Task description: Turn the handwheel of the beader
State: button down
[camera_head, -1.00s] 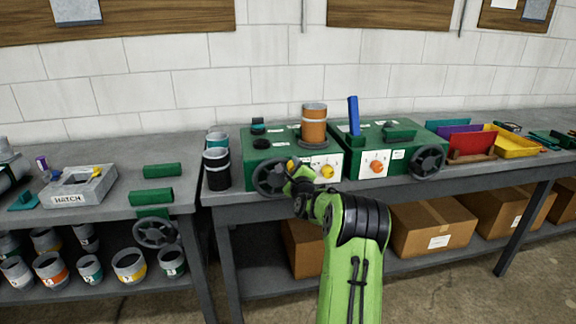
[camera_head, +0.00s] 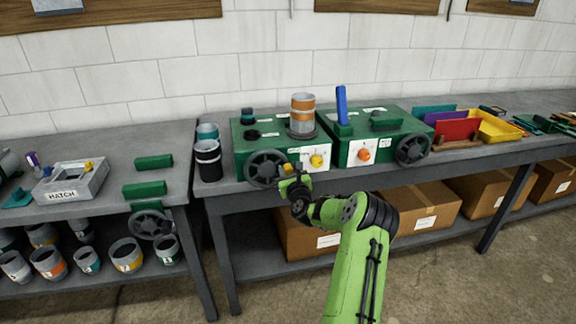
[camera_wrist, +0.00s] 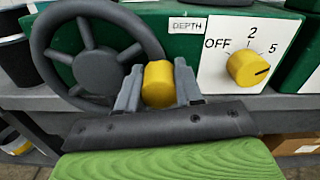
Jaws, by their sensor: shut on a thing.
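The handwheel (camera_head: 266,169) is dark grey with spokes, on the front left of a green machine (camera_head: 240,150). In the wrist view the handwheel (camera_wrist: 98,57) fills the upper left. Its yellow handle (camera_wrist: 158,85) is on the right side of the rim. My gripper (camera_wrist: 158,90) is shut on this handle, one grey finger on each side. In the head view my gripper (camera_head: 289,174) is at the wheel's right edge. The machine front has a DEPTH label (camera_wrist: 188,25) and a yellow knob (camera_wrist: 249,67) beside OFF, 2 and 5. An orange and grey can (camera_head: 302,113) stands on top.
A second green machine (camera_head: 375,128) with an orange knob and its own wheel (camera_head: 414,149) stands to the right. Dark cans (camera_head: 208,159) stand left of the first machine. Coloured trays (camera_head: 495,127) lie farther right. Cardboard boxes (camera_head: 310,238) sit on the shelf below.

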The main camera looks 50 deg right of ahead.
jog(key=shift+f, duration=0.25)
dwell(0.3)
jog(key=c, duration=1)
grip_release()
jog(key=b+v, duration=0.3)
jog(key=v, duration=1.2)
jog(key=shift+s+a, duration=0.25)
jog(key=shift+s, duration=0.05)
